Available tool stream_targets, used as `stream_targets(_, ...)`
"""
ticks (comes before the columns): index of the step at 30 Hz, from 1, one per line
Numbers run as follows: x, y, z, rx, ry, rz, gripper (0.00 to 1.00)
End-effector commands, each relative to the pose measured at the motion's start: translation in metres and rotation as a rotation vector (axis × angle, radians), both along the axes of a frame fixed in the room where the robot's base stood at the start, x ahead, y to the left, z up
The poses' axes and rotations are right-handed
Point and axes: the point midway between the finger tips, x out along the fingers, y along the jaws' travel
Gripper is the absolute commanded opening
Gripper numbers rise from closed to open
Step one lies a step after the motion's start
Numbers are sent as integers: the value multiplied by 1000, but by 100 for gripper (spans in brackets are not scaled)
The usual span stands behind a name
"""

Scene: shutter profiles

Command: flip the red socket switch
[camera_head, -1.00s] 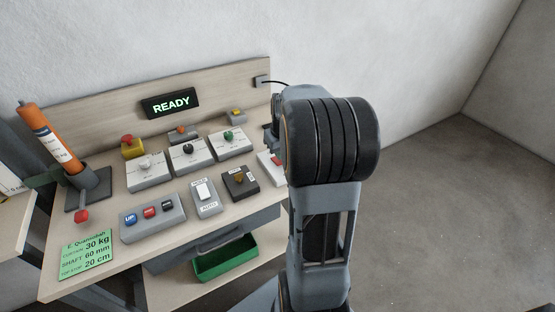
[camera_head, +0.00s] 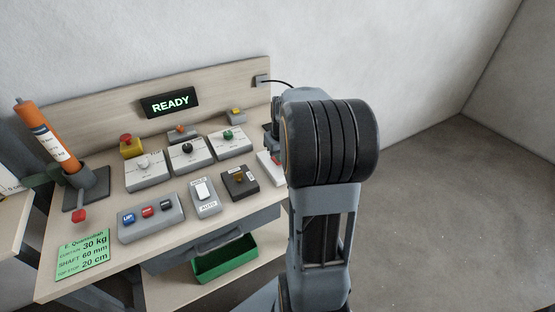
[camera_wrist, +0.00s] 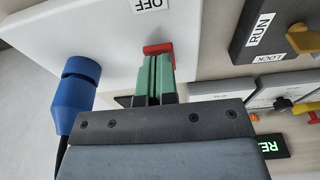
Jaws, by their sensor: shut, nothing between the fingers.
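The red switch (camera_wrist: 157,48) sits on a white socket box (camera_wrist: 95,30), beside an OFF label. In the head view the white box (camera_head: 267,170) is at the right end of the bench, partly hidden by my arm. My gripper (camera_wrist: 157,58) is shut and empty, its green fingertips right at the red switch. They overlap it in the wrist view; I cannot tell whether they touch. A blue plug (camera_wrist: 76,90) with a dark cable stands on the box to the left of my fingers.
A RUN/LOCK box with a yellow knob (camera_wrist: 303,39) lies to the right in the wrist view. In the head view, several button boxes, a READY display (camera_head: 170,103) and an orange cylinder (camera_head: 47,136) are on the bench. A green bin (camera_head: 226,260) is below; open floor lies right.

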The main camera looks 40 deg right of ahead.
Motion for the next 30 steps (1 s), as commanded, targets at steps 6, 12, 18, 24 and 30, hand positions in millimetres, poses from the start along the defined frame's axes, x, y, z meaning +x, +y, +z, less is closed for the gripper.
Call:
stream_targets(6, 0, 0, -4, 0, 0, 0, 0)
stream_targets(12, 0, 0, -7, 0, 0, 0, 0)
stream_targets(18, 0, 0, -10, 0, 0, 0, 0)
stream_targets(24, 0, 0, -9, 0, 0, 0, 0)
stream_targets(30, 0, 0, 2, 0, 0, 0, 0)
